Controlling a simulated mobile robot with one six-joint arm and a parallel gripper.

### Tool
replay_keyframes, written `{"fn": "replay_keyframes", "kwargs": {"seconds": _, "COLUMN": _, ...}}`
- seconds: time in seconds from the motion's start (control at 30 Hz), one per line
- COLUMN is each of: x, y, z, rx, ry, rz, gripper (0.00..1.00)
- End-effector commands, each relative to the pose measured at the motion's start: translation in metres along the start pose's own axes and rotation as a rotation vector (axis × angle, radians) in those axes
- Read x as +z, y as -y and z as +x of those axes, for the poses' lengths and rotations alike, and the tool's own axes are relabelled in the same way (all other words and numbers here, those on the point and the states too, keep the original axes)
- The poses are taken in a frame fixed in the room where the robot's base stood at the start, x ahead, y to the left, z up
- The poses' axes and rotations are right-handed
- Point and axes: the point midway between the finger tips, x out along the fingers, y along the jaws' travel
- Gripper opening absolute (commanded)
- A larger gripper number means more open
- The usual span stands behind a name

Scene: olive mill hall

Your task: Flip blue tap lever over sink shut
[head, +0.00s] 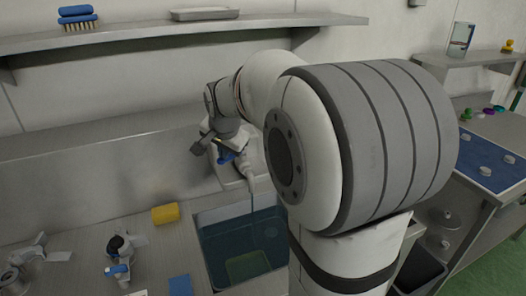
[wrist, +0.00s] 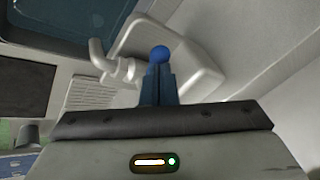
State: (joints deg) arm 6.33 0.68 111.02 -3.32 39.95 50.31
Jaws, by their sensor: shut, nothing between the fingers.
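The blue tap lever (head: 227,156) is on the pale tap body above the sink, partly covered by my arm in the head view. In the wrist view its round blue end (wrist: 160,53) shows just beyond my fingertips, in front of the tap body (wrist: 190,62). My gripper (wrist: 158,72) is shut and empty, its fingers pointing at the lever; I cannot tell if they touch it. The tap spout (head: 247,170) points down over the sink (head: 205,262), with a thin stream below it. The sink holds bluish water.
A yellow sponge (head: 165,213) lies left of the sink. Two metal fittings, one with a blue handle (head: 118,268), stand on the counter at left. A shelf (head: 140,37) with a blue brush (head: 77,17) runs above. A blue mat (head: 490,165) lies at far right.

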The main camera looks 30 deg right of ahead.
Motion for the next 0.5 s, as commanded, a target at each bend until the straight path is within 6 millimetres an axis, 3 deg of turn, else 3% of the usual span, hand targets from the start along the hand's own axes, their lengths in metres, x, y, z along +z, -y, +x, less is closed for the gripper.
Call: {"fn": "replay_keyframes", "kwargs": {"seconds": 0.5, "x": -0.0004, "y": 0.0089, "z": 0.0092, "rx": 0.006, "ry": 0.005, "rz": 0.0, "gripper": 0.0}}
